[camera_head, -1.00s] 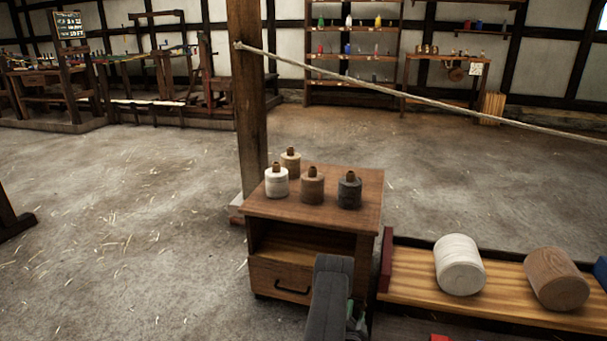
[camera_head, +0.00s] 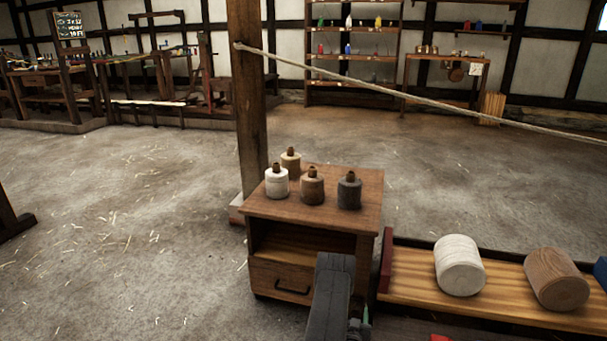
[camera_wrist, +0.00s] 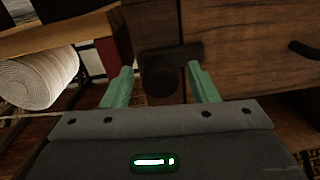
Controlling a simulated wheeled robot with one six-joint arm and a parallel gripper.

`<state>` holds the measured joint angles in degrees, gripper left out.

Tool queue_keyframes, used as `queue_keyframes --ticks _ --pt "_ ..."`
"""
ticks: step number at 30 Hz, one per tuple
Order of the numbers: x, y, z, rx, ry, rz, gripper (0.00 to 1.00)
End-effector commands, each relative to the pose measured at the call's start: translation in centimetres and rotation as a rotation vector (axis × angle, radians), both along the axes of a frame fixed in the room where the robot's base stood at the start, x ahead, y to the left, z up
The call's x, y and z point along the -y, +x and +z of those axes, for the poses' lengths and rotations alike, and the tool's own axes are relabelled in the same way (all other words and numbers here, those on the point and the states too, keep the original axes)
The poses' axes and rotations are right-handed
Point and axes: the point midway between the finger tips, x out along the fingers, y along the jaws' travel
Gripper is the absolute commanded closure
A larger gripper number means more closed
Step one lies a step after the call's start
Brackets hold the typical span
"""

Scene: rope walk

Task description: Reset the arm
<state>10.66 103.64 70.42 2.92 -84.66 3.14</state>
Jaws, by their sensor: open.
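My gripper (camera_wrist: 162,84) is open, its two green fingers apart with nothing held between them in the wrist view. In the head view my arm shows at the bottom centre, in front of the cabinet (camera_head: 350,215); the fingers are mostly hidden there.
A wooden bench (camera_head: 410,280) to the right holds a white roll (camera_head: 459,266) and a brown roll (camera_head: 556,280). A wooden post (camera_head: 247,100) stands behind the cabinet, with a rope (camera_head: 420,98) running right from it. The floor at left is open, with scattered straw.

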Motion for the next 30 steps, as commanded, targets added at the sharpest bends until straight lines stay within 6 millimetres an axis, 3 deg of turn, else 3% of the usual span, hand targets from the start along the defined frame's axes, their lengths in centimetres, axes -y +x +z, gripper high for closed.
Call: queue_keyframes --ticks 12,30 --pt "-0.01 -0.01 -0.01 -0.056 -0.188 0.001 0.47" --pt "-0.41 -0.68 0.03 -0.088 -0.176 0.007 0.47"
